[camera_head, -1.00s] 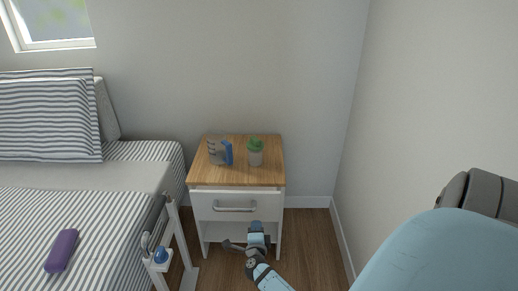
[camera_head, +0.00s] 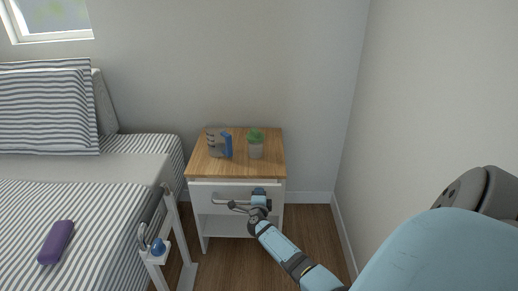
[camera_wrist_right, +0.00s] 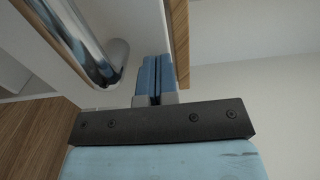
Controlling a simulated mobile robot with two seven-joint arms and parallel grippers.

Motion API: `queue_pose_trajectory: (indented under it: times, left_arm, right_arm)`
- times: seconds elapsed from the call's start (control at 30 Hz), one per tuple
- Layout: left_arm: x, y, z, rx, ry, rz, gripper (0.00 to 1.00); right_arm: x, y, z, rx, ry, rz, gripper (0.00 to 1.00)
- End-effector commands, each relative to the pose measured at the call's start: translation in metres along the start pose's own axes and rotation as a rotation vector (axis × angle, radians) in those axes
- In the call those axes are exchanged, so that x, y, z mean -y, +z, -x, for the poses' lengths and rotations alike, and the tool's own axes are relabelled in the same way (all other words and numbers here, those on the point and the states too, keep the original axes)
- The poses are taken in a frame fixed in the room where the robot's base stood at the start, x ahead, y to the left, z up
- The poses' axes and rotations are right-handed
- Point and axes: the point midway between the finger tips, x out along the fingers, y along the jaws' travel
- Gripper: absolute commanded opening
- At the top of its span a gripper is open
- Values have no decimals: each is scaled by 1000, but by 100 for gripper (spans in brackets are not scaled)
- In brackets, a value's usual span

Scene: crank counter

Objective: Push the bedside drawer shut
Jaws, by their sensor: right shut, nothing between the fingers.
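The bedside drawer (camera_head: 236,191) is the white front with a metal bar handle (camera_head: 232,203), under the wooden top of the nightstand (camera_head: 204,168). Its front stands slightly out beneath the top. My right gripper (camera_head: 259,192) is in front of the drawer's right part, beside the handle's right end, and hides some of both. In the right wrist view its blue fingertips (camera_wrist_right: 153,80) are shut and empty, close to the white drawer front, with the handle (camera_wrist_right: 78,40) to their left. I cannot tell whether they touch the front. My left gripper is not in view.
A grey-and-blue object (camera_head: 220,143) and a potted plant (camera_head: 256,144) stand on the nightstand. An open shelf (camera_head: 228,227) is below the drawer. The bed (camera_head: 90,215) and a white post stand (camera_head: 180,235) are left; a wall (camera_head: 430,110) is right.

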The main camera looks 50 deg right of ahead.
Motion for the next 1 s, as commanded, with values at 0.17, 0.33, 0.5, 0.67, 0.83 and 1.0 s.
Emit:
queue_pose_trajectory:
  times: [0.17, 0.33, 0.5, 0.67, 0.83, 1.0]
  left_arm:
    - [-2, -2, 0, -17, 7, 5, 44]
    - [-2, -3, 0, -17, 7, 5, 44]
    - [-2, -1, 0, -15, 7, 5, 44]
    - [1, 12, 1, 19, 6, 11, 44]
    - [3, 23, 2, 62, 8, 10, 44]
    - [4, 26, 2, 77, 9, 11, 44]
  right_arm:
    - [0, 0, -7, 0, 0, 1, 0]
    - [0, 0, -7, 0, 0, 1, 0]
    - [0, 0, -9, 0, 0, 0, 0]
    - [-2, 0, -27, -3, -2, 0, 0]
    - [-1, 0, -45, -1, -1, 1, 0]
    - [1, -1, -52, -1, -1, 1, 0]
